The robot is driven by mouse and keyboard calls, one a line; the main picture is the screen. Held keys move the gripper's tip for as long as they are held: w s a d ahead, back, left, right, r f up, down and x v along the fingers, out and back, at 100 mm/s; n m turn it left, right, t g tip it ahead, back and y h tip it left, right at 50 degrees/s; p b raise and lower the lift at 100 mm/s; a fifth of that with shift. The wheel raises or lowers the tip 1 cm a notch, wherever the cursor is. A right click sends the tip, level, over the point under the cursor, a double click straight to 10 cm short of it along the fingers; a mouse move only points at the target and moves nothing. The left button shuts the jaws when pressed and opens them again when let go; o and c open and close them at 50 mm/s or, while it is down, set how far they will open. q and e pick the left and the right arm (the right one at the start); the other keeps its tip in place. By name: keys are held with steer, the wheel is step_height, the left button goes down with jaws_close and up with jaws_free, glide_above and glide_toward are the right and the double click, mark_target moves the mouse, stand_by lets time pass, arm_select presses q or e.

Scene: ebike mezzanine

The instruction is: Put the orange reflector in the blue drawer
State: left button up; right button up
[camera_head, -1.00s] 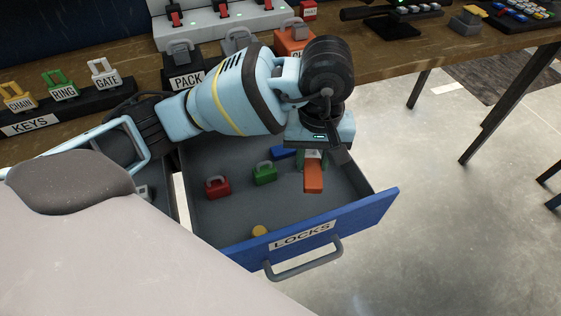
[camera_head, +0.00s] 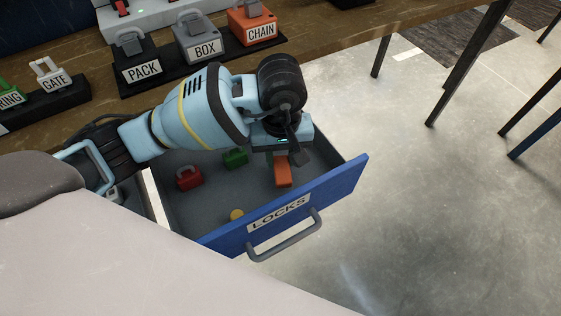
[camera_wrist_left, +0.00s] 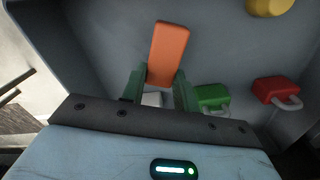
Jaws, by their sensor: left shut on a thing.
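The orange reflector (camera_head: 283,173) is a small flat block that hangs below my left gripper (camera_head: 282,154), inside the open blue drawer (camera_head: 342,187). In the left wrist view the reflector (camera_wrist_left: 168,52) sticks out from between the green fingers of the left gripper (camera_wrist_left: 160,88), which is shut on it. The drawer has a blue front labelled LOCKS and a grey inside. I cannot tell whether the reflector touches the drawer floor. My right gripper is not in view.
In the drawer are a red padlock (camera_head: 189,178), a green padlock (camera_head: 235,158) and a yellow round piece (camera_head: 236,215). A grey handle (camera_head: 285,238) sticks out from the drawer front. PACK, BOX and CHAIN lock stands (camera_head: 200,45) are on the wooden bench above.

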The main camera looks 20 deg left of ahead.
mark_target(281, 160)
arm_select(q)
steer(key=shift+f, duration=1.5)
steer(key=shift+f, duration=0.2)
steer(key=o, duration=1)
steer(key=shift+c, duration=0.2)
steer(key=shift+r, duration=0.1)
step_height(281, 160, up, 12)
steer(key=shift+p, duration=0.4)
steer(key=shift+r, duration=0.15)
